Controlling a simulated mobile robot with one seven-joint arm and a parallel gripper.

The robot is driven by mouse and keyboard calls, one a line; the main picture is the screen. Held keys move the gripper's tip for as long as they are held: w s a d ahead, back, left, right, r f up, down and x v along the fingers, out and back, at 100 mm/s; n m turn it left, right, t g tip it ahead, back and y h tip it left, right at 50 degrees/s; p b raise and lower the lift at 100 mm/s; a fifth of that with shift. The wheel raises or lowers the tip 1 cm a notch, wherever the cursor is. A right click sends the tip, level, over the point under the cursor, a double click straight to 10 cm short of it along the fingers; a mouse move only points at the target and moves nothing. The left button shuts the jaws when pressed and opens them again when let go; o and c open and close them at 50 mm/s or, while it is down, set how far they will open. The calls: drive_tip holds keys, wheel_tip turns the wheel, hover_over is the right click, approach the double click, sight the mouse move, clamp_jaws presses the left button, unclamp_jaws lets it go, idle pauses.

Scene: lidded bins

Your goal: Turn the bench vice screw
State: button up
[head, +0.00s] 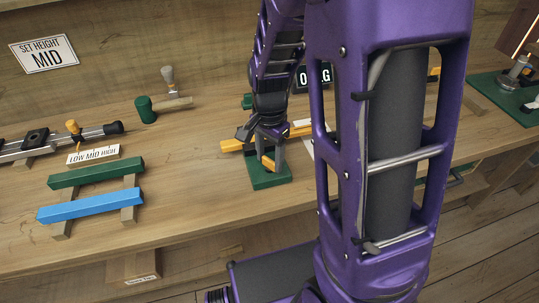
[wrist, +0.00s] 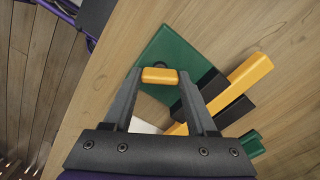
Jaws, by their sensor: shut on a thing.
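The bench vice stands on a green base plate (head: 270,182) on the bench, and the plate also shows in the wrist view (wrist: 152,55). Its dark jaws (wrist: 188,103) have a long yellow bar (wrist: 248,76) beside or between them; I cannot tell which. The bar also shows in the head view (head: 232,145). My gripper (wrist: 160,76) is shut on a short yellow handle (wrist: 160,75), which spans between its fingertips over the plate. In the head view the handle (head: 268,163) shows low between the fingers. The screw itself is mostly hidden.
A green bar (head: 95,173) and a blue bar (head: 90,206) lie on supports at left. A green-headed mallet (head: 147,110) and a rail with a yellow knob (head: 73,127) are behind them. Another green plate (head: 505,92) is at far right. Bench is clear left of the vice.

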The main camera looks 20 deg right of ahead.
sight(269, 160)
drive_tip(key=n, duration=0.4)
drive_tip(key=shift+n, duration=0.3)
drive_tip(key=n, duration=0.3)
drive_tip(key=shift+n, duration=0.4)
drive_tip(key=n, duration=0.3)
drive_tip(key=shift+r+p, duration=0.1)
drive_tip(key=shift+p, duration=0.3)
drive_tip(key=shift+w+n, duration=0.1)
drive_tip(key=shift+n, duration=2)
drive_tip(key=o, duration=1.4)
drive_tip(key=shift+c, duration=0.2)
wheel_tip(269, 160, up, 17)
drive_tip(key=p, duration=0.3)
drive_tip(key=shift+r+p, duration=0.15)
drive_tip(key=shift+p, duration=0.2)
